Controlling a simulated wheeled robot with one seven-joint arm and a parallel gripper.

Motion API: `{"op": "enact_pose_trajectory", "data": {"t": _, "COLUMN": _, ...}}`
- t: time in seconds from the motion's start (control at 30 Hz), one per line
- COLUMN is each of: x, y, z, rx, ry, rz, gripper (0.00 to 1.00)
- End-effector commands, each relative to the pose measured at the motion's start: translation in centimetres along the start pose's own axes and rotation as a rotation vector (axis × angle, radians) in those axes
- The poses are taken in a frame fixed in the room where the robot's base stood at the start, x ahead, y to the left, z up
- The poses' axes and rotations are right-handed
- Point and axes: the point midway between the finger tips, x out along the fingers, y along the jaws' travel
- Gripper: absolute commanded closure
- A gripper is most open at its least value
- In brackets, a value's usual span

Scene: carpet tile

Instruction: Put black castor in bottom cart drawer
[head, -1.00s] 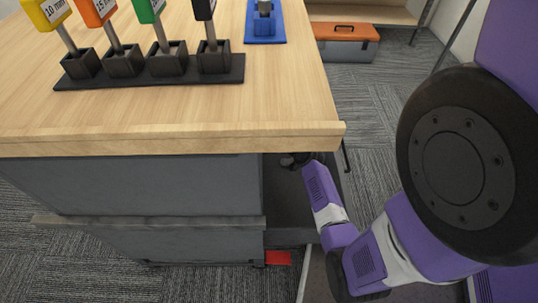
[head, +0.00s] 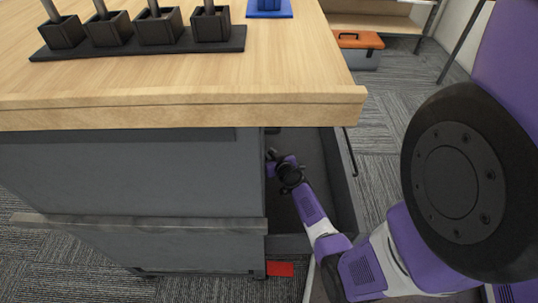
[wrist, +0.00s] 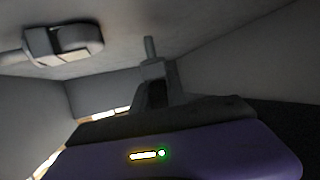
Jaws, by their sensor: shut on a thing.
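The grey cart (head: 130,190) has a wooden top. An open grey drawer (head: 347,185) extends from its right side, and my arm reaches down into it. My gripper (head: 274,160) is at the drawer's cart side, partly under the top's edge, and also shows in the wrist view (wrist: 156,90). It is shut on a small dark thing, apparently the black castor (head: 270,154). A grey pin (wrist: 150,48) stands up between the fingers in the wrist view, likely its stem. Most of the castor is hidden.
A grey object with pale patches (wrist: 62,42) shows at upper left in the wrist view; I cannot tell what it is. A black rack (head: 140,45) of socketed tools is on the cart top. A red piece (head: 280,269) lies on the carpet. A toolbox (head: 357,45) stands behind.

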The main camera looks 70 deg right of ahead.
Motion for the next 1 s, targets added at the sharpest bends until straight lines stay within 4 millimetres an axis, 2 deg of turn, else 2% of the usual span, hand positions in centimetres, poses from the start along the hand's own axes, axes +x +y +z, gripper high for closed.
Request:
{"op": "enact_pose_trajectory", "data": {"t": 0.1, "x": 0.5, "y": -0.1, "z": 1.2, "rx": 0.002, "ry": -0.001, "rz": 0.002, "gripper": 1.0}}
{"op": "enact_pose_trajectory", "data": {"t": 0.57, "x": 0.7, "y": -0.2, "z": 1.5, "rx": 0.0, "ry": 0.0, "rz": 0.0, "gripper": 1.0}}
{"op": "enact_pose_trajectory", "data": {"t": 0.6, "x": 0.6, "y": -0.2, "z": 1.4, "rx": 0.0, "ry": 0.0, "rz": 0.0, "gripper": 0.74}}
{"op": "enact_pose_trajectory", "data": {"t": 0.67, "x": 0.6, "y": -0.2, "z": 1.4, "rx": 0.0, "ry": -0.001, "rz": 0.0, "gripper": 0.62}}
{"op": "enact_pose_trajectory", "data": {"t": 1.0, "x": 0.6, "y": -0.1, "z": 1.3, "rx": 0.001, "ry": 0.0, "rz": 0.001, "gripper": 0.6}}
